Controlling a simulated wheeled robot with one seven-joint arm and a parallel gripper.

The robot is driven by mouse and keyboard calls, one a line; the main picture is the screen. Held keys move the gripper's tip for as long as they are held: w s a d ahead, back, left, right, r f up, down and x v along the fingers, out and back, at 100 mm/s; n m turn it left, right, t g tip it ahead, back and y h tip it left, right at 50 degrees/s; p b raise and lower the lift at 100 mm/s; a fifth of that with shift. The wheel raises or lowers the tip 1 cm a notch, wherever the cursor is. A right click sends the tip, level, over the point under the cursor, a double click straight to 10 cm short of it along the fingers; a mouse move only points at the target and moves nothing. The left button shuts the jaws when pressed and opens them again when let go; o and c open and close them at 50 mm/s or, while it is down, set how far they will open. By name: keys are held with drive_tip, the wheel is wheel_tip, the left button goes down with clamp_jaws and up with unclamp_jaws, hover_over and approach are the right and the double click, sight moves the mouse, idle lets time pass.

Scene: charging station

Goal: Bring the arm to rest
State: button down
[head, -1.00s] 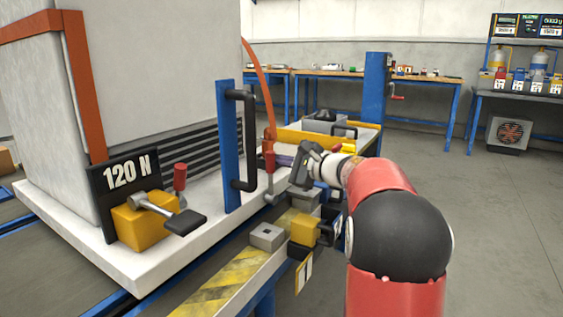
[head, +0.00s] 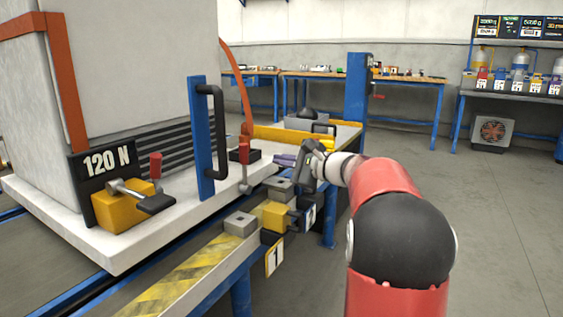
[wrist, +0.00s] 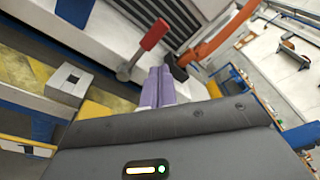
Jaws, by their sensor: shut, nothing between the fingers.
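My gripper (head: 306,160) is in the middle of the head view, at the end of my red and black arm. It is held above the right end of the white bench ledge and seems empty. In the wrist view, two purple fingers (wrist: 158,86) lie side by side, closed together, beyond the dark gripper body. A red-handled lever (head: 244,160) stands just left of my gripper in the head view; it also shows in the wrist view (wrist: 152,36), up and left of the fingers. I cannot tell the exact gap between them.
A yellow block with a lever (head: 117,210) sits by the 120 N sign (head: 105,163). A blue post with a black handle (head: 199,135) stands on the ledge. Grey blocks (head: 241,223) and a yellow block (head: 275,216) lie below my gripper.

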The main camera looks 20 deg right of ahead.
drive_tip(key=s+a+f+n+g+h, duration=0.1)
drive_tip(key=s+a+f+n+g, duration=0.25)
drive_tip(key=s+a, duration=0.45)
drive_tip(key=s+a+f+n+g, duration=0.3)
drive_tip(key=s+a+n+g, duration=0.15)
drive_tip(key=s+a, duration=0.4)
drive_tip(key=s+f+n+g+h, duration=0.1)
drive_tip(key=s+f+n+h, duration=0.4)
drive_tip(key=s, duration=0.5)
drive_tip(key=s+f+n+h, duration=0.2)
drive_tip(key=s+f+n, duration=0.4)
drive_tip(key=s, duration=0.4)
wheel_tip(320, 180, up, 13)
drive_tip(key=p, duration=1.3)
drive_tip(key=shift+d, duration=0.3)
